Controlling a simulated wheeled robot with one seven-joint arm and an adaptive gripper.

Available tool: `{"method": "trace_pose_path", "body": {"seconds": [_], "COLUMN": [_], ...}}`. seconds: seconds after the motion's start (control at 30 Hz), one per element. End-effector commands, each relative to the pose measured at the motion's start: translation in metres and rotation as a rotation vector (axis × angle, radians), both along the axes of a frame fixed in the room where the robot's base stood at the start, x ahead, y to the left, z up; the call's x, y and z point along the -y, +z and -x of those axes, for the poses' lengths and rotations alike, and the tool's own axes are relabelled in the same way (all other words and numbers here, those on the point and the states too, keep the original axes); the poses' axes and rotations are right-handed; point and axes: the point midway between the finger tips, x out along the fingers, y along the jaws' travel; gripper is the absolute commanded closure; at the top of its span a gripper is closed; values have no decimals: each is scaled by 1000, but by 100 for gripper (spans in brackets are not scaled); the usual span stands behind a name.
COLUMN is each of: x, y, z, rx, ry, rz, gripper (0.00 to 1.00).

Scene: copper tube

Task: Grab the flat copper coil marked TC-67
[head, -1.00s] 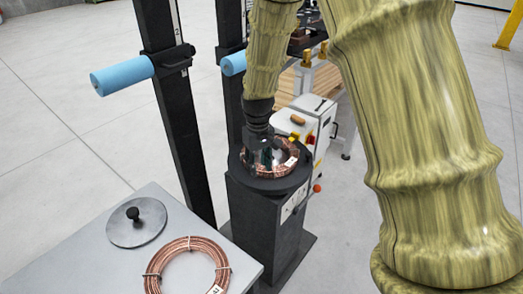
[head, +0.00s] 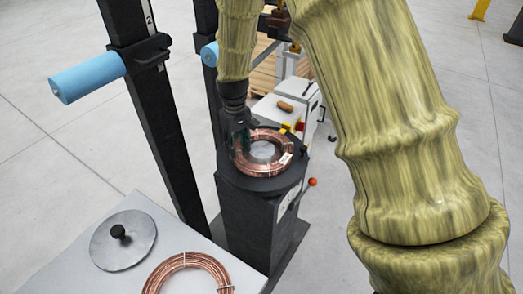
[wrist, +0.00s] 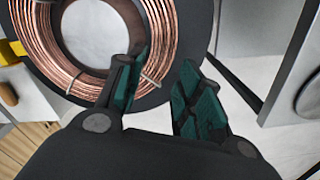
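A flat copper coil (head: 268,170) lies on the round black top of a dark pedestal in the head view. It has a white tag whose text I cannot read. In the wrist view the coil (wrist: 40,50) fills the upper left, around a grey disc. My gripper (head: 240,143) is at the coil's left edge in the head view. In the wrist view my gripper (wrist: 161,66) is open, with green-padded fingers apart. One finger overlaps the ring toward its inner side and the other is beyond its outer edge. I cannot tell whether either touches the coil.
Another copper coil (head: 160,272) lies on a grey table (head: 60,262) at the lower left, beside a round metal lid with a black knob (head: 118,232). A black post (head: 160,120) with a blue roller (head: 88,77) stands left of the pedestal (head: 245,220). A white machine stands behind it.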

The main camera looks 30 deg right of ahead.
Motion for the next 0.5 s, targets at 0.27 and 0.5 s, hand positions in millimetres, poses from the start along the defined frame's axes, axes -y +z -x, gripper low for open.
{"method": "trace_pose_path", "body": {"seconds": [0.27, 0.5], "x": [1, 1], "y": [-17, -45], "z": [2, 3], "rx": [-1, 0], "ry": [-2, -4], "rz": [0, 0], "gripper": [64, 64]}}
